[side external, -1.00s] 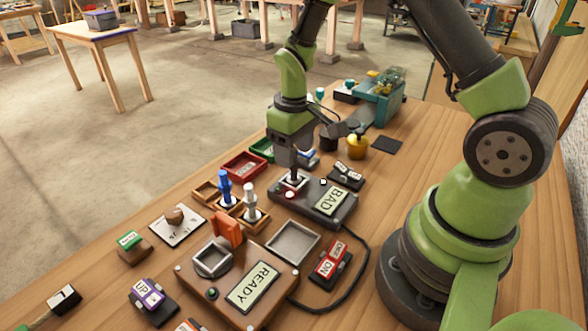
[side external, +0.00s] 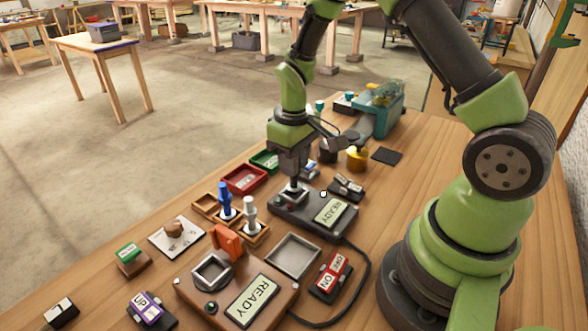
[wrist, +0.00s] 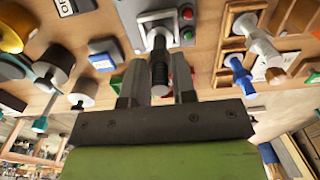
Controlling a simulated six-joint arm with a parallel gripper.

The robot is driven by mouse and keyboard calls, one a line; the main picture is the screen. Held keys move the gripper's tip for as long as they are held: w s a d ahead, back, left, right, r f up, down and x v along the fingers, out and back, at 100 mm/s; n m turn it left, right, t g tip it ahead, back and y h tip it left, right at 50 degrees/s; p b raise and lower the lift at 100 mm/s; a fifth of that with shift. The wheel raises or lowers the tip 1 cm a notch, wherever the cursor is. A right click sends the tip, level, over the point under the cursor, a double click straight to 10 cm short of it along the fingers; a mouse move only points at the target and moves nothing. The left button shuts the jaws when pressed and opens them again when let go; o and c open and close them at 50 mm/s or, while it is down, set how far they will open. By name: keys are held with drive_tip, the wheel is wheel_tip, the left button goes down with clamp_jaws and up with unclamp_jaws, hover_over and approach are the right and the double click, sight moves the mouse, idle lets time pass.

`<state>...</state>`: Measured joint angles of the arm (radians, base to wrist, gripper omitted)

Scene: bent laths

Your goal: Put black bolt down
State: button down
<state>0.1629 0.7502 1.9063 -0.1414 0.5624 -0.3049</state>
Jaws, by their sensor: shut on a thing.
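The fingers hide much of the bolt there. I cannot tell whether its end touches the pad. The tester's display (side external: 330,212) reads READY.
Red (side external: 243,179) and green (side external: 264,161) trays lie behind. A blue bolt (side external: 224,199) and a white bolt (side external: 250,210) stand in wooden holders. A second READY box (side external: 235,296), an empty grey tray (side external: 293,257) and an ON switch (side external: 331,276) are in front.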

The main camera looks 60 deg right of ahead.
wheel_tip(320, 180, up, 8)
drive_tip(key=w+r, duration=0.1)
hover_over(245, 181)
wheel_tip(245, 181, down, 12)
idle(0.7)
drive_tip(key=shift+f, duration=0.1)
drive_tip(key=c, duration=0.9)
unclamp_jaws()
drive_tip(key=shift+c, duration=0.2)
